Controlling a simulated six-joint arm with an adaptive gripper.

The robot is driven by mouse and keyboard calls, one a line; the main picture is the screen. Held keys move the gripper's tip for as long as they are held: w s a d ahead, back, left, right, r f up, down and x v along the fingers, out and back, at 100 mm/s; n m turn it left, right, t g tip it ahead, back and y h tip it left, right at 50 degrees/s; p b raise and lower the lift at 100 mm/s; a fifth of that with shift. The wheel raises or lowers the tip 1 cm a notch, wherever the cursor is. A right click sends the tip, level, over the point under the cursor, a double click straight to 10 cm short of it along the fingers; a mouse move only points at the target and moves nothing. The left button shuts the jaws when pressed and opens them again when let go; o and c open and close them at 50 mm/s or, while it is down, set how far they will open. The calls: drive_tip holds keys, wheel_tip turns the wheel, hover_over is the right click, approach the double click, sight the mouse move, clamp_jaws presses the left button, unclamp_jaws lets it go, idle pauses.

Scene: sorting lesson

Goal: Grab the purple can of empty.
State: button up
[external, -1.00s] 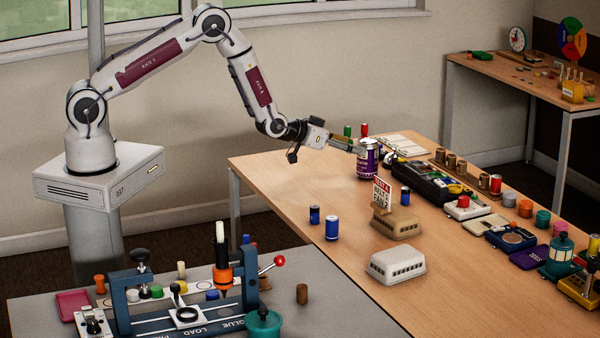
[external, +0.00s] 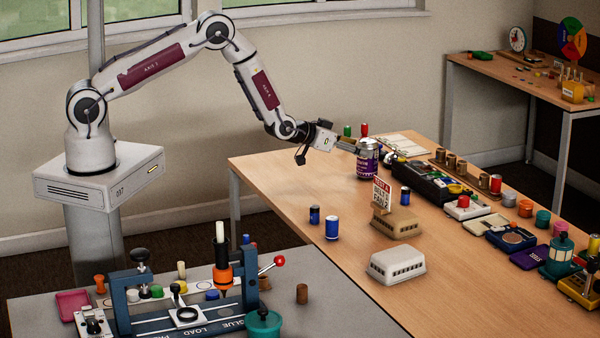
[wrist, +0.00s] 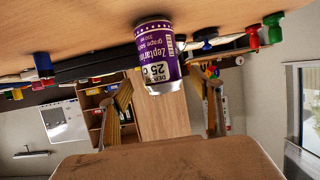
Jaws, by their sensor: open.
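The purple can (external: 367,162) stands upright on the wooden table near its far edge, with a silver top. In the wrist view the purple can (wrist: 158,55) appears upside down, with a white label and printed text, ahead of the fingers. My gripper (external: 352,146) is at the can's upper left side in the external view. In the wrist view my gripper (wrist: 168,100) is open, with one finger on each side of the can's silver end. Whether a finger touches the can cannot be told.
A black device (external: 425,182) lies just right of the can. A small sign (external: 381,194) stands in front of it. Green and red pegs (external: 364,130) and an open notebook (external: 405,145) are behind. Blue cans (external: 332,228) stand nearer the front. The table's left part is clear.

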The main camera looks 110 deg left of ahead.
drive_tip(key=shift+x, duration=2.05)
drive_tip(key=shift+s+a, duration=0.1)
drive_tip(key=shift+a, duration=0.05)
drive_tip(key=c, duration=0.9)
